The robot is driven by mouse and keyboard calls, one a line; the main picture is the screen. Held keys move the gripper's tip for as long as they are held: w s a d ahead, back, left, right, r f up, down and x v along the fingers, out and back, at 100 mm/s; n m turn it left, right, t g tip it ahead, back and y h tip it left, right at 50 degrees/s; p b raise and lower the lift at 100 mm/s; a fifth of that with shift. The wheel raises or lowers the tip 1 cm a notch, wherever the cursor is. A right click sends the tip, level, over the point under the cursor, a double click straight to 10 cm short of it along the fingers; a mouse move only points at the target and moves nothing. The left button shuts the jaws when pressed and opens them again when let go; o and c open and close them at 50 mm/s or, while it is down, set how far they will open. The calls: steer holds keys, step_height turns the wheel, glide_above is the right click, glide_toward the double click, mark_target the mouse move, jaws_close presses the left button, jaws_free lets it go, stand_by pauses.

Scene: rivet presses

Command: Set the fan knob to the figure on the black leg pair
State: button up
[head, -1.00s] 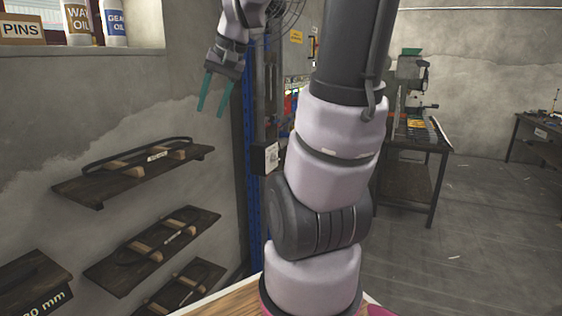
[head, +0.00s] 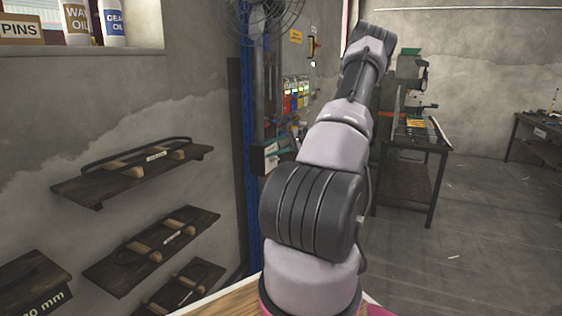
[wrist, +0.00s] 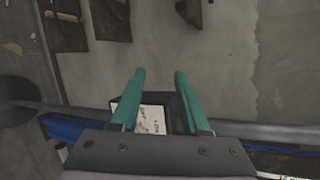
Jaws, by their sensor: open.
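A fan (head: 272,14) in a wire cage is at the top of the head view, cut off by the edge. Below it a small dark box (head: 257,160) sits by the blue post; no knob can be made out on it. In the wrist view my gripper (wrist: 159,73) is open, with two teal fingers apart and nothing held. A dark box with a white card (wrist: 152,119) shows between and beyond the fingers; its writing is too small to read. In the head view my arm mostly hides the gripper. I cannot pick out the black leg pair or its figure.
Wall shelves (head: 98,187) with belts and labels are at the left. A panel with coloured labels (head: 297,92) stands behind the post. A dark-legged bench (head: 433,185) with a machine stands at the right, with open floor (head: 480,250) beside it.

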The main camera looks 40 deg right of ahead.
mark_target(278, 159)
steer(key=s+d+f+m+t+h, duration=0.25)
steer(key=d+f+m+t, duration=0.4)
steer(key=d, duration=0.75)
steer(key=shift+n+y, duration=0.35)
steer(key=shift+n, duration=0.6)
steer(key=x, duration=0.3)
steer(key=f+x, duration=0.1)
steer(key=x, duration=0.2)
steer(key=f+x, duration=0.1)
steer(key=x, duration=0.3)
steer(key=shift+w, duration=0.1)
jaws_close()
